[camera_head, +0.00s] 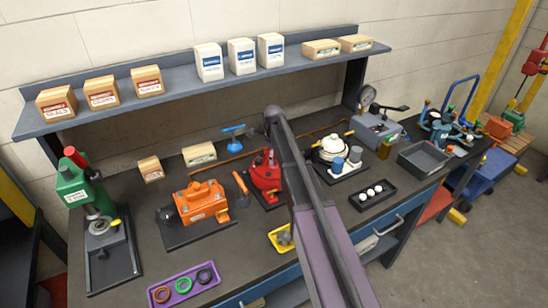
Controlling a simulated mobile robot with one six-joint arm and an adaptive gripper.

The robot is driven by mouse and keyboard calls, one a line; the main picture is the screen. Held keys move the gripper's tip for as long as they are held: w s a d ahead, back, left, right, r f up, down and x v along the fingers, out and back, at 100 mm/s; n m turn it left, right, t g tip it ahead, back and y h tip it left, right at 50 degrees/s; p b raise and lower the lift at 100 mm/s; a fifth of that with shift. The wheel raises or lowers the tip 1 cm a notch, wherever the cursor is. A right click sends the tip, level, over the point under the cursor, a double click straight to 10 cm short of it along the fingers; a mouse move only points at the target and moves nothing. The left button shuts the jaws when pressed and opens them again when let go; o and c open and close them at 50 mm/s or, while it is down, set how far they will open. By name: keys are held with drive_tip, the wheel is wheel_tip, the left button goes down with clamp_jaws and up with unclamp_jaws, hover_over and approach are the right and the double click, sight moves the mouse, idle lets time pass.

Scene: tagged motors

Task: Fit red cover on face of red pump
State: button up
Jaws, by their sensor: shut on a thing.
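The red pump (266,175) stands on a dark base plate near the middle of the bench. My arm (300,175) reaches up across the picture just right of the pump and hides part of that area. Its far end is above and behind the pump. I cannot make out my gripper's fingers; they are hidden or too small to tell. I cannot pick out a separate red cover, either on the pump or apart from it.
An orange pump (202,203) and a green press (88,190) stand left. A purple tray (181,301) holds rings; a yellow tray (274,242) sits in front. A white-topped unit (333,150), a black tray (390,204) and a grey bin (428,160) stand right. A shelf (215,82) runs above.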

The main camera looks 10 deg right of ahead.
drive_tip(key=shift+f, duration=0.2)
drive_tip(key=o, duration=1.3)
drive_tip(key=shift+r, duration=0.1)
drive_tip(key=shift+s+r+p, duration=0.1)
drive_tip(key=shift+r+p, duration=2.8)
drive_tip(key=shift+r, duration=0.1)
